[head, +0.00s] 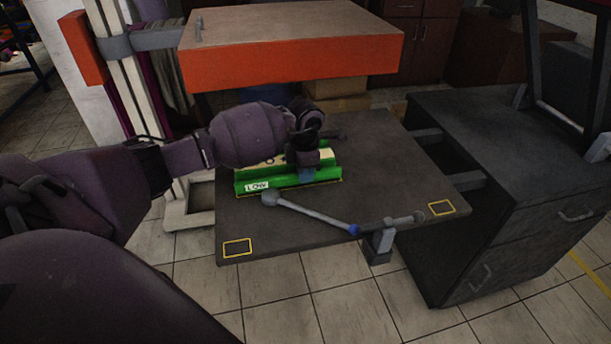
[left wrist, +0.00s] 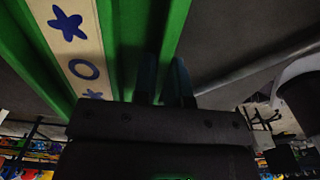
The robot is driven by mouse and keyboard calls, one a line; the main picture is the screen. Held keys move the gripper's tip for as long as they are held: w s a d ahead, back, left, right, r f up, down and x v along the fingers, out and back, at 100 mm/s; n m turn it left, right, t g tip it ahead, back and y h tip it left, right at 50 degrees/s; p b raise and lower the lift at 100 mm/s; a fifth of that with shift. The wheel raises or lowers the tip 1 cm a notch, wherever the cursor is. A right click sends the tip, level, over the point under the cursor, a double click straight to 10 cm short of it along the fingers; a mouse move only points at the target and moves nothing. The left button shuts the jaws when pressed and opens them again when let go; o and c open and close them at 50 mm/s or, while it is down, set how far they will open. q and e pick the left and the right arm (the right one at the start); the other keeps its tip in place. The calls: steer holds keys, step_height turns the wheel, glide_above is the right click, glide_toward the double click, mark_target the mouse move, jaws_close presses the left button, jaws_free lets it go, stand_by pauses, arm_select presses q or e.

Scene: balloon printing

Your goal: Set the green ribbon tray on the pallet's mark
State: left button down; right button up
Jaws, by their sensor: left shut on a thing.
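The green ribbon tray (head: 290,177) is on the dark pallet (head: 390,160), with a white label reading LOW on its front. A cream ribbon with blue star and ring prints (left wrist: 75,40) lies along the tray, which also shows in the left wrist view (left wrist: 27,65). My left gripper (head: 306,172) is shut on the tray's green wall; its two fingers (left wrist: 166,82) straddle that wall in the left wrist view. A thin yellowish line shows along the tray's front lower edge; whether the tray touches the pallet is hard to tell. My right gripper is not in view.
Small yellow outlined rectangles mark the pallet's front left (head: 237,247) and front right (head: 441,208) corners. A grey handle with a blue ring (head: 315,214) lies in front of the tray. An orange-sided raised platform (head: 290,65) stands behind; a dark drawer cabinet (head: 510,190) stands right.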

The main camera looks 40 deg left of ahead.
arm_select(q)
steer(key=shift+f, duration=0.55)
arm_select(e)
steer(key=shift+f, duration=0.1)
arm_select(q)
steer(key=c, duration=1.2)
jaws_free()
steer(key=shift+f, duration=0.15)
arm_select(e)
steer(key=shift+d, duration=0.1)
arm_select(q)
steer(key=shift+o, duration=0.2)
steer(key=shift+r, duration=0.65)
step_height(320, 180, up, 11)
steer(key=p, duration=0.1)
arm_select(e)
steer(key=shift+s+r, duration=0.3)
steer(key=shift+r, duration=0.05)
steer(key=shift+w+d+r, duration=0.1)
